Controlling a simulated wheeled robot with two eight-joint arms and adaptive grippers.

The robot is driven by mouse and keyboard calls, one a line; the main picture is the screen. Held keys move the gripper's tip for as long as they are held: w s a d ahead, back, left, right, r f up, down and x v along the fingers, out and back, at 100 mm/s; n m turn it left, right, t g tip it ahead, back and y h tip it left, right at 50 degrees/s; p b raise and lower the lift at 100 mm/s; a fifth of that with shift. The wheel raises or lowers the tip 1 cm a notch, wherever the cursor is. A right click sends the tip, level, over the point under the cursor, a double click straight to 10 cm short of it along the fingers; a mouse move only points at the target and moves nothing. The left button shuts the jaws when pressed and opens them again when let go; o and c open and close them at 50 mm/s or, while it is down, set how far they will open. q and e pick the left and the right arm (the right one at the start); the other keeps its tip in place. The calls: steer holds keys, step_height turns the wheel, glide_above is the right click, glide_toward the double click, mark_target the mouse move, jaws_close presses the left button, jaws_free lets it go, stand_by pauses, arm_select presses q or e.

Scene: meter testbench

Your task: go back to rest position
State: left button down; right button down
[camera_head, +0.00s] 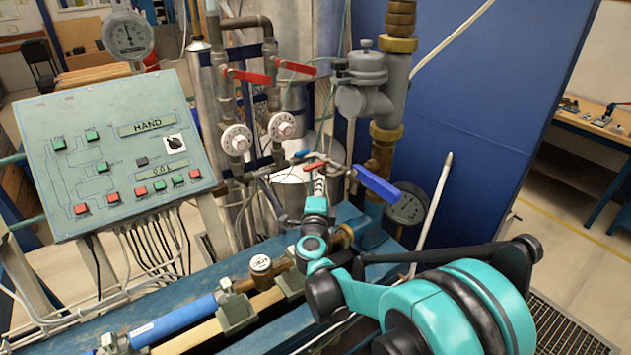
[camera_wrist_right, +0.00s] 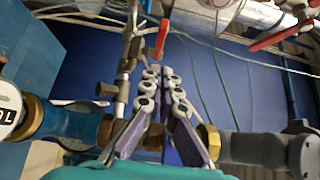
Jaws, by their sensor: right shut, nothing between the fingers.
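My right gripper (camera_head: 317,178) shows in the middle of the head view, at the end of my teal and black arm that comes in from the lower right. It is near the pipework, close to the blue lever handle (camera_head: 377,186) and a small red lever (camera_head: 315,166). In the right wrist view its two grey fingers (camera_wrist_right: 163,74) come together at the tips with nothing held between them. A red lever (camera_wrist_right: 162,38) shows just beyond the tips; whether they touch it I cannot tell. My left gripper is in neither view.
A control panel (camera_head: 115,150) with buttons stands at the left. Red valve levers (camera_head: 248,76) and round dials (camera_head: 237,139) are on the pipes behind. A pressure gauge (camera_head: 407,207) sits right of the gripper. A blue pipe (camera_head: 172,322) runs along the bench front.

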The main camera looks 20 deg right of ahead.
steer(key=s+a+r+n+y, duration=0.2)
steer(key=s+a+n+y, duration=0.3)
steer(key=s+a+n, duration=0.15)
steer(key=s+a+r+n+y, duration=0.3)
steer(key=s+a+n+y, duration=0.2)
steer(key=a+n, duration=0.25)
arm_select(q)
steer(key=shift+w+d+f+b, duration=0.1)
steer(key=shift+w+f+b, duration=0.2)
steer(key=shift+b, duration=0.15)
arm_select(e)
steer(key=s+d+f+n+g+h, duration=0.1)
steer(key=s+d+f+n+g, duration=0.2)
steer(key=s+f, duration=0.5)
steer(key=s+d+f+n+g+h, duration=0.2)
steer(key=s+d+f+n+g, duration=0.2)
steer(key=s+f, duration=0.5)
steer(key=shift+s+d+n+g, duration=0.25)
steer(key=shift+s+n+g, duration=0.65)
steer(key=shift+s+g, duration=0.25)
